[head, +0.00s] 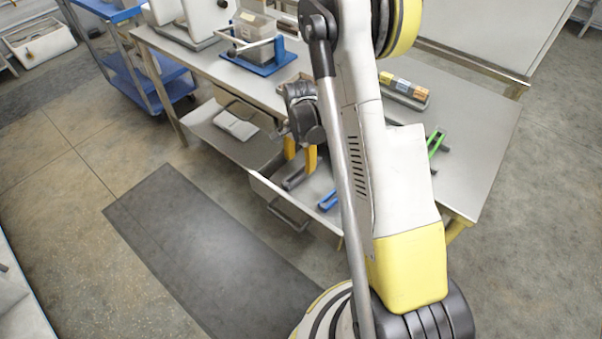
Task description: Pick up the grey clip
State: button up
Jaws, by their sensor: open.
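A grey clip (294,181) lies in an open drawer (264,187) under the table, partly in view just below my gripper. My gripper (300,158) points down above the drawer with its orange fingers apart, open and empty. The fingers appear close to the clip, but I cannot tell the height gap between them. My arm hides the right part of the drawer.
A blue clip (328,201) lies in the drawer to the right of the grey one. A green clip (437,143) and a block rack (403,90) are on the tabletop (470,115). A blue cart (130,75) stands left.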

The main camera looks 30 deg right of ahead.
aim_at(301, 172)
notch_tip(301, 172, down, 6)
jog(key=b, duration=0.2)
jog(key=shift+d+r+b, duration=0.15)
jog(key=shift+r+b, duration=0.05)
jog(key=shift+b, duration=0.1)
jog(key=shift+r, duration=0.1)
jog(key=shift+c, duration=0.4)
jog(key=c, duration=1.1)
